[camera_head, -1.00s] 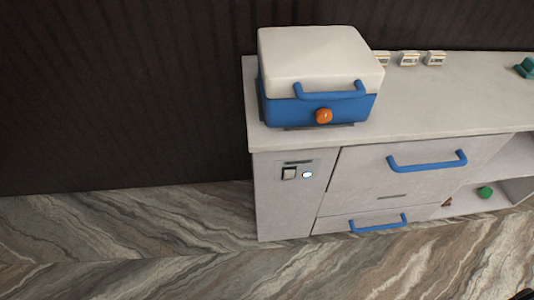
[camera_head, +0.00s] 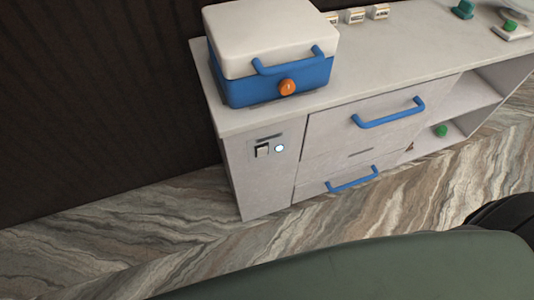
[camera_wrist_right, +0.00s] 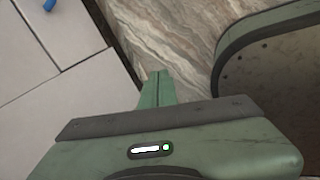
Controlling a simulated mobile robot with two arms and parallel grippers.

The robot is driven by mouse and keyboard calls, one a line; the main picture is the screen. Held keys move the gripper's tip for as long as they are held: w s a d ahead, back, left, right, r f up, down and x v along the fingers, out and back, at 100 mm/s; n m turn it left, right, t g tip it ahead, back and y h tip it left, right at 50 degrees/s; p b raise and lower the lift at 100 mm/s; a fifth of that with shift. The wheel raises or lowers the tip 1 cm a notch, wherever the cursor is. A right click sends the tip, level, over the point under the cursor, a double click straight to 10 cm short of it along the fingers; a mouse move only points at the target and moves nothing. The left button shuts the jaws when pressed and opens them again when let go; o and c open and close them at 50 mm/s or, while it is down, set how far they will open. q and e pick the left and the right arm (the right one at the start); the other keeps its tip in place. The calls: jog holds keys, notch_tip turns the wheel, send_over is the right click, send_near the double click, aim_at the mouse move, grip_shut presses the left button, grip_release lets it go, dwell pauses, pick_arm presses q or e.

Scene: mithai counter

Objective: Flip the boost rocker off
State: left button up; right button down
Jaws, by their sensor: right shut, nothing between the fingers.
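The boost rocker (camera_head: 262,150) is a small light switch in a dark frame on the narrow left front panel of the counter. A round white lit lamp (camera_head: 280,148) sits just right of it, and a dark label strip is above it. In the right wrist view my right gripper (camera_wrist_right: 157,75) is shut and empty, its green fingers together over the floor, apart from the cabinet front. The rocker does not show in that view. My left gripper is not in view.
A blue and white box (camera_head: 275,80) with an orange knob stands on the counter (camera_head: 400,60). Blue drawer handles (camera_head: 390,113) stick out from the front. Open shelves (camera_head: 470,105) are at the right. The floor (camera_head: 120,235) before the panel is clear.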

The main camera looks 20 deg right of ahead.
jog(key=w+a+r+n+t, duration=0.2)
jog(key=w+r+n, duration=0.3)
jog(key=r, duration=0.6)
jog(key=w+a+r+n+t, duration=0.3)
jog(key=w+r+n, duration=0.2)
jog(key=r+n, duration=0.4)
jog(key=w+a+r+n+t, duration=0.2)
jog(key=w+r+n, duration=0.3)
jog(key=r, duration=1)
jog(key=shift+a+n+t+y+p, duration=0.2)
jog(key=shift+n+t+y+p, duration=0.15)
jog(key=shift+n+t, duration=0.55)
jog(key=shift+w, duration=0.1)
send_near(263, 150)
notch_tip(263, 150, down, 3)
jog(key=w, duration=0.4)
jog(key=shift+w+r+p, duration=0.25)
jog(key=shift+w+p, duration=0.05)
jog(key=shift+p, duration=0.05)
jog(key=shift+w, duration=0.7)
jog(key=shift+r, duration=0.1)
